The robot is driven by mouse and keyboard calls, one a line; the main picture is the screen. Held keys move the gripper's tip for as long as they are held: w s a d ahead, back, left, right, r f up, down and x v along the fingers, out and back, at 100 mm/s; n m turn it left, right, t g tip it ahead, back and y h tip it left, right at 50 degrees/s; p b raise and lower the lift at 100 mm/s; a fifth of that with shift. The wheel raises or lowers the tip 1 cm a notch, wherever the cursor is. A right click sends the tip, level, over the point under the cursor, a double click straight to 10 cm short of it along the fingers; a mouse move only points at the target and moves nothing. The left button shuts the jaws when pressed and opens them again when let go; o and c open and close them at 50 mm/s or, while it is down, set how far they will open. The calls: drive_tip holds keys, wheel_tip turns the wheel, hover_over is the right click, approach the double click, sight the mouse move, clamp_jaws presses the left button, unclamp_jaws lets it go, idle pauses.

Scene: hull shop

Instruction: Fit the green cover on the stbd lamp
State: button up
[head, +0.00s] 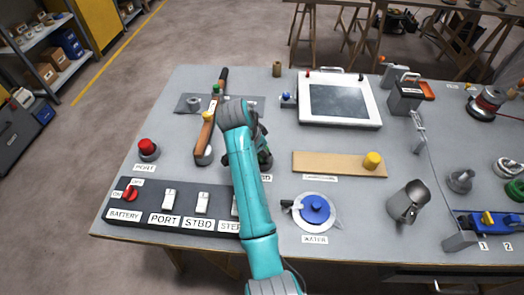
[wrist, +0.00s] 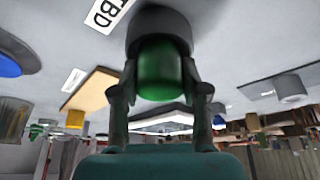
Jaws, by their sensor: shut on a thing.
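The green cover (wrist: 158,72) is between the fingers of my gripper (wrist: 160,88) in the wrist view. It meets the round dark grey base of the stbd lamp (wrist: 160,28), beside a label reading "TBD". I cannot tell whether the cover is fully seated. In the head view my gripper (head: 262,148) is largely behind my own arm, over the lamp spot where only "BD" of the label shows. The cover itself is hidden there. The port lamp (head: 148,148) with its red cover stands to the left.
The switch panel (head: 145,190) lies in front, with a red battery switch (head: 130,193) and white switches. A wooden strip (head: 207,135) stands close left of my gripper. A tan board (head: 330,165) with a yellow knob, a blue-topped water fitting (head: 315,209) and a metal jug (head: 409,202) are right.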

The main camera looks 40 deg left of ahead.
drive_tip(key=shift+f, duration=0.15)
drive_tip(key=o, duration=1.4)
drive_tip(key=shift+r, duration=4)
